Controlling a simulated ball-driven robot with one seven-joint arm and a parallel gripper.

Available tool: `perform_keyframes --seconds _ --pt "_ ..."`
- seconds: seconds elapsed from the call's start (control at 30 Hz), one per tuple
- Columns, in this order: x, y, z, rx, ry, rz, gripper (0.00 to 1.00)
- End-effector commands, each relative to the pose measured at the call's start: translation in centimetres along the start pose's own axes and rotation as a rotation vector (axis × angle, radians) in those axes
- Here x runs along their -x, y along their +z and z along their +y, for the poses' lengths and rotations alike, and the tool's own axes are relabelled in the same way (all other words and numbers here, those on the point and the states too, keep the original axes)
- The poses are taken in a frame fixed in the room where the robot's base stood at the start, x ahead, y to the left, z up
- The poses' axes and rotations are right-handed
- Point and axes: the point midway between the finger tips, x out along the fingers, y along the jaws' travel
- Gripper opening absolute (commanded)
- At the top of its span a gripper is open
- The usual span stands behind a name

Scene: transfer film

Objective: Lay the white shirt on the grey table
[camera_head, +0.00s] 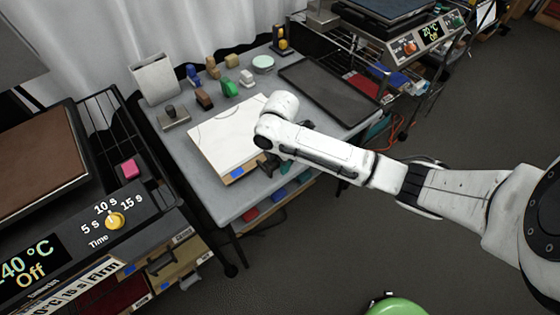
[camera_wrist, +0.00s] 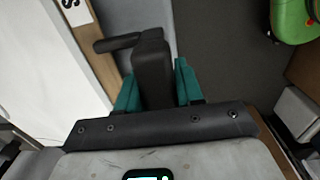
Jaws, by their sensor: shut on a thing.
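The white shirt (camera_head: 222,135) shows as a flat white sheet with faint curved lines, on a wooden-edged board over the left front of the grey table (camera_head: 230,205). I cannot tell whether the board touches the table. A white surface with a wooden edge also shows at the left of the wrist view (camera_wrist: 45,65). My gripper (camera_wrist: 157,85) has its teal fingers shut on a black handle (camera_wrist: 153,60), whose side arm points toward the wooden edge. Whether the handle joins the board is unclear. In the head view my arm mostly hides the gripper.
A dark tray (camera_head: 325,85) covers the table's right back. Several small coloured blocks, a green one (camera_head: 229,88) among them, stand behind the shirt. A heater with a time knob (camera_head: 115,220) stands at left, another machine (camera_head: 410,45) at back right.

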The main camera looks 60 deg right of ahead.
Motion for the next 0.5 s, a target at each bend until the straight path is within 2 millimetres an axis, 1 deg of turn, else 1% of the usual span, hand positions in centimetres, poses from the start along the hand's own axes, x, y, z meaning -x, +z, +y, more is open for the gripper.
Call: perform_keyframes --seconds 0.5 --pt "-0.85 0.02 0.05 -0.001 0.002 0.000 0.00"
